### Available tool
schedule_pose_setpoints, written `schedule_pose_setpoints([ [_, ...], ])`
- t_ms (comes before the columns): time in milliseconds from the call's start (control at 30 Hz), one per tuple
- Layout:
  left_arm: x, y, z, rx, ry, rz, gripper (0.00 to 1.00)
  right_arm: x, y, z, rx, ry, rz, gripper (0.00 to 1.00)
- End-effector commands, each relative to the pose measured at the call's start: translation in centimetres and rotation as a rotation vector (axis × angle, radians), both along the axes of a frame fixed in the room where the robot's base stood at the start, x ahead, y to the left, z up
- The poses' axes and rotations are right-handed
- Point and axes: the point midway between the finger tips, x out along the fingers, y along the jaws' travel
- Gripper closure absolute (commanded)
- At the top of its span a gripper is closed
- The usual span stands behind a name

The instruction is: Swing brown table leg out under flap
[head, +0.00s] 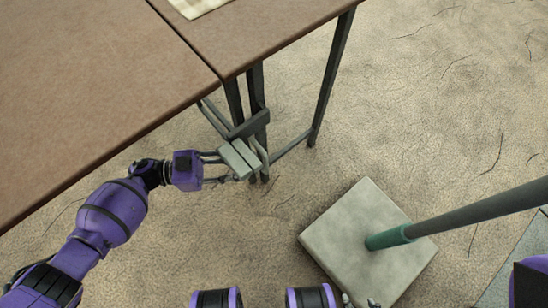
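The brown table has a broad flap (90,90) on the left, level with the fixed top (260,30) across a dark seam. Under the seam, dark slim legs (234,100) stand close together, joined by bars; one is the swing leg, but I cannot tell for sure which. My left gripper (246,157) is low beside these legs, under the flap's near edge, its pale finger pads close together at the lower leg. The pads hide part of it, so I cannot tell whether they grip it. My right gripper does not show clearly.
A square stone base (360,228) with a slanting grey pole (480,212) and green collar (390,237) stands at the lower right. Another dark table leg (332,80) stands farther right. The sandy floor between is clear. A pale cloth (197,6) lies on the top.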

Motion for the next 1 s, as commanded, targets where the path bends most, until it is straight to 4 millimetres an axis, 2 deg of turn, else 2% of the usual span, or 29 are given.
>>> schedule_pose_setpoints([
  [300,0.2,-5.0,0.2,-0.005,-0.003,0.001,0.71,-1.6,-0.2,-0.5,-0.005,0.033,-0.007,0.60],
  [433,0.3,-6.5,0.1,-0.004,-0.003,0.002,0.71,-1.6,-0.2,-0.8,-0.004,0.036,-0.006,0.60],
  [600,0.3,-7.4,0.2,-0.002,-0.002,0.002,0.71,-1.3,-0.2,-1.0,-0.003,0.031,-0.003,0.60],
  [833,0.3,-7.4,0.2,-0.002,-0.002,0.003,0.71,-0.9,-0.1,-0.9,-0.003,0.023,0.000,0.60],
  [1000,0.3,-7.4,0.2,-0.002,-0.002,0.003,0.93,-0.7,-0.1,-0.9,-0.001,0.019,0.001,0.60],
])
